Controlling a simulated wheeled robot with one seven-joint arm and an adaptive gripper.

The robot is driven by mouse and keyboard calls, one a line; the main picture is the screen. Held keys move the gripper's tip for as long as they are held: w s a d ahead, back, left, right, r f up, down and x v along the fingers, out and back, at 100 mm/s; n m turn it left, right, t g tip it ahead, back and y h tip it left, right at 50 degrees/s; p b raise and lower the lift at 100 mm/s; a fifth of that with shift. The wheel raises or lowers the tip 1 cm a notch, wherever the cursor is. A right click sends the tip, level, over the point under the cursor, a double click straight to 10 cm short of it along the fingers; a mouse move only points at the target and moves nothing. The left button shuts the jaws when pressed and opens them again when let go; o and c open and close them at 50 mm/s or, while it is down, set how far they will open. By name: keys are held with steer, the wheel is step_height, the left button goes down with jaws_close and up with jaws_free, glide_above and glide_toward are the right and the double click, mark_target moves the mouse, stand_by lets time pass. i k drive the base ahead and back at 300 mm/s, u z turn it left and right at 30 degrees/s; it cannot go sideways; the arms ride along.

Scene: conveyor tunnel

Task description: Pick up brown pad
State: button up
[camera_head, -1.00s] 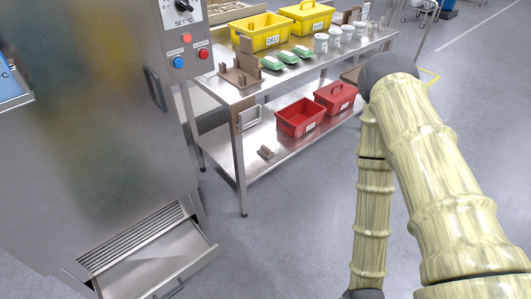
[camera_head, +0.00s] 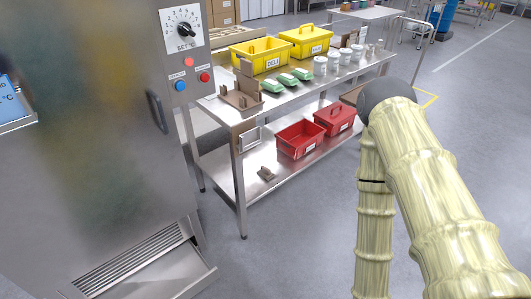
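I cannot single out a brown pad with certainty. A brown stand with upright parts (camera_head: 241,97) is on the near left end of the steel table's top (camera_head: 222,108). A small brown item (camera_head: 266,173) lies on the lower shelf, left of the red bins, too small to make out. A flat brown thing (camera_head: 351,95) shows beside my arm at the table's right side, partly hidden by the arm. My arm hangs down at the right of the view, and my gripper is out of the picture.
A steel cabinet (camera_head: 95,130) with a dial and an open bottom tray (camera_head: 170,277) fills the left. Yellow bins (camera_head: 262,54), green packs (camera_head: 284,82) and white tubs (camera_head: 333,61) are on the table top. Red bins (camera_head: 299,139) stand on the lower shelf. The front floor (camera_head: 300,240) is clear.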

mark_target(264, 171)
steer(key=u, duration=0.3)
steer(key=i, duration=1.4)
steer(key=z, duration=0.45)
